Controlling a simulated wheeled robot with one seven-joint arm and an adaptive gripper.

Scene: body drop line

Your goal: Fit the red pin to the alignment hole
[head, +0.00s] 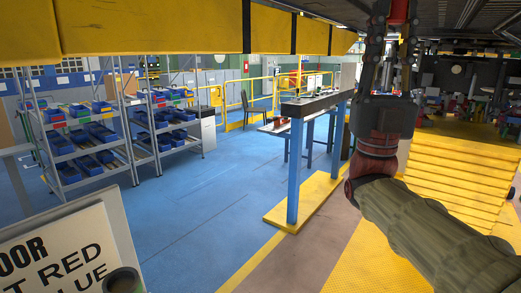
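My gripper (396,24) points straight up at the upper right of the head view, at the end of my raised arm. Its dark fingers close around the red pin (398,11), which stands upright between the fingertips. The pin's upper end runs to the top edge of the picture. The dark underside of an overhead body (455,14) is just behind and above the pin. The alignment hole does not show, and I cannot tell whether the pin touches the underside.
A yellow padded beam (150,28) crosses the top left. A blue-legged bench (312,104) stands left of my arm. Shelves with blue bins (85,140) stand at the left, and a lettered sign (70,250) at lower left. Yellow steps (455,180) are at the right. The blue floor between is clear.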

